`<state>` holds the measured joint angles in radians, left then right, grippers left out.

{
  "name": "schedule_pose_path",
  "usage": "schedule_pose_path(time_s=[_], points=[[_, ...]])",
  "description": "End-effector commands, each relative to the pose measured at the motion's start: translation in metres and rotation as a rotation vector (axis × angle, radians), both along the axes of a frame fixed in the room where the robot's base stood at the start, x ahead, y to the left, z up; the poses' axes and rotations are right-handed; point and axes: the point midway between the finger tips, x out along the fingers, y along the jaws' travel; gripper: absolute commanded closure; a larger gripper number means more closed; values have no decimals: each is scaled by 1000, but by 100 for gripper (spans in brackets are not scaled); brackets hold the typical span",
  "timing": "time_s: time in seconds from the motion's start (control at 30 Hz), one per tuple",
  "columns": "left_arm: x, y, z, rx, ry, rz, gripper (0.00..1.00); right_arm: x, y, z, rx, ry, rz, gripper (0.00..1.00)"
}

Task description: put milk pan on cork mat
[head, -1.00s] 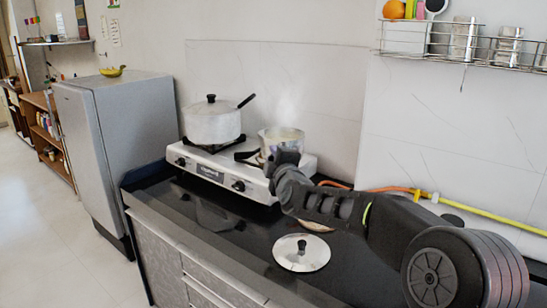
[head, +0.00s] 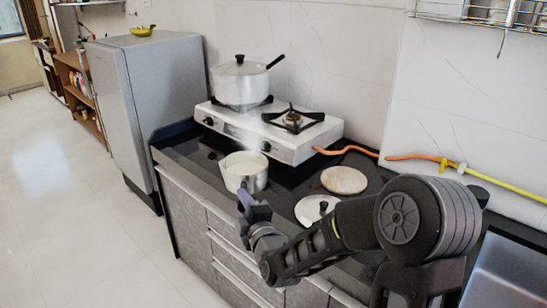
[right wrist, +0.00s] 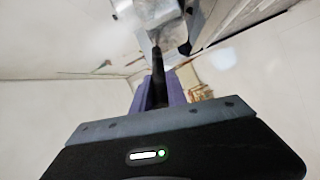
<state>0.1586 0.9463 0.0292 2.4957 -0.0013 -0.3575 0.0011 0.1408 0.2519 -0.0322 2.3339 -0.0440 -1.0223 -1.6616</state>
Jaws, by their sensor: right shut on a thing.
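The milk pan (head: 243,172), a small silvery pan with whitish contents and steam above, is off the stove near the counter's front edge. It looks roughly upright; any gap below it is hard to judge. My right gripper (head: 246,200) is shut on its handle, which it mostly hides in the head view. In the right wrist view the dark handle (right wrist: 157,72) lies between the purple fingers of the gripper (right wrist: 158,92), with the pan (right wrist: 157,12) beyond. The round tan cork mat (head: 344,180) lies bare on the black counter, right of the pan. My left gripper is out of view.
An orange hose (head: 350,150) runs behind the mat.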

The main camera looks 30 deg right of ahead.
Motion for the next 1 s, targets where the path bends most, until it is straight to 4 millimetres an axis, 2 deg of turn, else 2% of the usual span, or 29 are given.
schedule_pose_path(time_s=[0.03,0.1,0.2,0.33,0.43,0.87,1.0], points=[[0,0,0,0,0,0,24,-2,24,-24,0,8,37,100],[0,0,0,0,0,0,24,-4,48,-46,-1,5,70,100],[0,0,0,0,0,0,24,-6,73,-69,-1,1,105,100],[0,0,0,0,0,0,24,-8,95,-90,-2,-2,136,100],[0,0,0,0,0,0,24,-8,89,-86,-1,-6,126,100],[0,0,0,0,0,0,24,-7,91,-85,-3,-8,129,100],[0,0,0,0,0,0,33,-7,91,-85,-3,-8,129,100]])
